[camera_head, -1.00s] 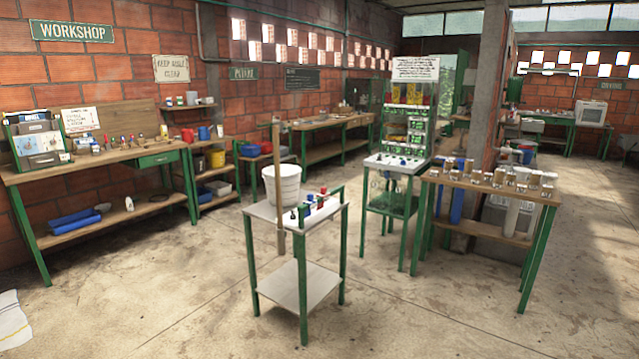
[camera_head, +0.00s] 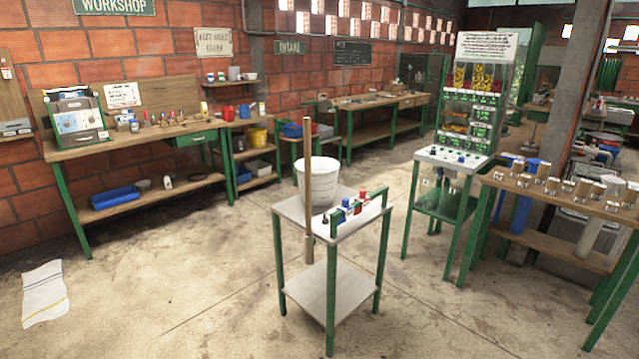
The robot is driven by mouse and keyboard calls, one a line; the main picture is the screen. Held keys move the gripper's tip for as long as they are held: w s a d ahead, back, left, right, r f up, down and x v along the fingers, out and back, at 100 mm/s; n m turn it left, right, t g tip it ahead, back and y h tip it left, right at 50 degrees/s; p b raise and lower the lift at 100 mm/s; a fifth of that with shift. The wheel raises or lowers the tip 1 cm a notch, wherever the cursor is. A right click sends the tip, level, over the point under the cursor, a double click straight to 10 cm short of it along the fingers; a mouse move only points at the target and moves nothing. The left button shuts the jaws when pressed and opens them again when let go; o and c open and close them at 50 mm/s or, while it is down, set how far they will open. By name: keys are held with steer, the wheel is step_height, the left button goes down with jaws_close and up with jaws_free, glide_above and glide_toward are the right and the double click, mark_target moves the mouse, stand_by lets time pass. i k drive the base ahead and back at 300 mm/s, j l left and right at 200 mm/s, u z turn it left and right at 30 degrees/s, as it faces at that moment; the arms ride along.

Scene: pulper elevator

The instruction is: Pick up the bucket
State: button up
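A white bucket (camera_head: 318,186) stands upright on the top of a small green-legged table (camera_head: 350,226) in the middle of the view. A wooden pole (camera_head: 308,170) rises along the table's left edge and partly covers the bucket's left side. Small red, blue and dark items (camera_head: 347,207) sit beside the bucket on the right, by a green rail. Another bucket, a yellow one (camera_head: 257,138), is on a shelf at the back wall. My gripper is not in view.
A long workbench (camera_head: 140,145) runs along the left wall. A cabinet with lit displays (camera_head: 470,110) and a table with several cups (camera_head: 560,192) stand to the right. A white cloth (camera_head: 45,292) lies on the floor at left. The floor (camera_head: 180,285) left of the small table is clear.

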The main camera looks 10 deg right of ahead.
mark_target(325, 170)
steer(key=l, duration=0.75)
steer(key=k+l+u, duration=0.15)
steer(key=l, duration=1.3)
steer(key=i+l+u, duration=0.1)
steer(key=l, duration=0.25)
steer(key=i+l+u, duration=0.1)
steer(key=i+l, duration=0.2)
steer(key=i+l+u, duration=0.1)
steer(key=l, duration=0.4)
steer(key=i+u, duration=0.15)
steer(key=i, duration=0.4)
steer(key=i+l+u, duration=0.1)
steer(key=i, duration=0.4)
steer(key=i+j+u, duration=0.1)
steer(key=i+j, duration=0.15)
steer(key=i, duration=0.35)
steer(key=i+j+u, duration=0.15)
steer(key=i, duration=0.45)
steer(key=i+j+u, duration=0.1)
steer(key=i, duration=0.5)
steer(key=j, duration=0.1)
